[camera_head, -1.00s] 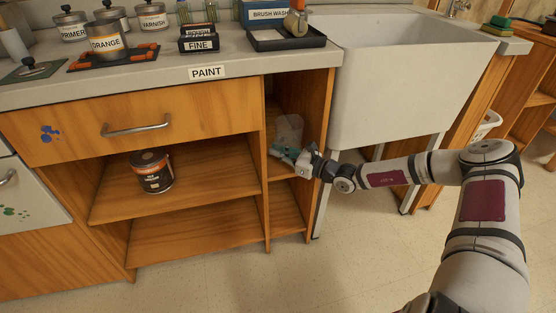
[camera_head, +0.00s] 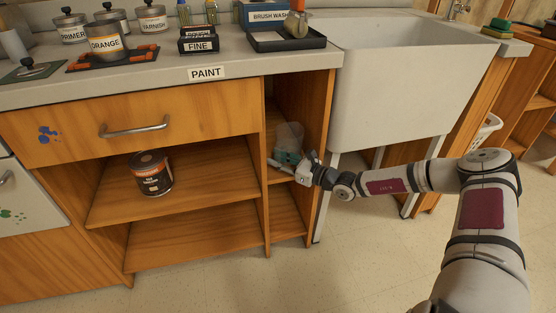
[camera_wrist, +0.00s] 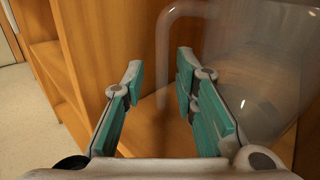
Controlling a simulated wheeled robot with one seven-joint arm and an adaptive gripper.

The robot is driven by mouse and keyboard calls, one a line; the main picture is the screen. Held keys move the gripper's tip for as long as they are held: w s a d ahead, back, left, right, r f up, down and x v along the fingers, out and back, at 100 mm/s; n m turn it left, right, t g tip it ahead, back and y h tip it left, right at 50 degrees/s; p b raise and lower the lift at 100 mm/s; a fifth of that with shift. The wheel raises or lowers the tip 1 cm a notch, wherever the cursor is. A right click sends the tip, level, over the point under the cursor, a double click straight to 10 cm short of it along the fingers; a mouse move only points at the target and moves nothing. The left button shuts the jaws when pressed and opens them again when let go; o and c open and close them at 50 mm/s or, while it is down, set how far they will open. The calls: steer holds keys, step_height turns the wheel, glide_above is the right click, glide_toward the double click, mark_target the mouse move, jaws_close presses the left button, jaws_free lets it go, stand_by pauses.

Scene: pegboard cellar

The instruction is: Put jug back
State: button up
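The clear, see-through jug (camera_head: 290,133) is in the narrow right-hand compartment of the cabinet, upright at its middle shelf. In the wrist view the jug (camera_wrist: 245,65) fills the right side, with its handle on the left. My gripper (camera_head: 281,160) reaches into the compartment at the jug's lower part. In the wrist view its teal-padded fingers (camera_wrist: 159,70) stand apart, with the handle showing in the gap between them and no clear contact on both sides. The jug's base is partly hidden by the gripper.
The compartment's wooden walls are close on both sides. A dark paint can (camera_head: 151,174) stands on the wide shelf to the left. The white sink (camera_head: 390,85) and its leg are right of the cabinet. The countertop (camera_head: 130,72) is above, holding several jars and a black tray (camera_head: 286,40).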

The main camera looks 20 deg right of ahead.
steer(key=p+v, duration=0.4)
steer(key=v, duration=0.8)
steer(key=s+a+r+n+g+h, duration=0.1)
steer(key=s+a+r+n+g, duration=0.55)
steer(key=s+r+n, duration=0.25)
steer(key=s+a+r+n+g+h, duration=0.1)
steer(key=s+a+r+n+g, duration=0.5)
steer(key=s+r+n+g, duration=0.25)
steer(key=s+d+r+n+t+h, duration=0.1)
steer(key=s+r+n+h, duration=0.3)
steer(key=s, duration=0.9)
steer(key=s+d+r+n+t+h, duration=0.1)
steer(key=s+d+r+n+h, duration=0.2)
steer(key=s+r, duration=0.6)
steer(key=s+n+h, duration=0.2)
steer(key=s+h, duration=0.1)
steer(key=s, duration=0.1)
steer(key=shift+s, duration=0.4)
steer(key=shift+d, duration=0.1)
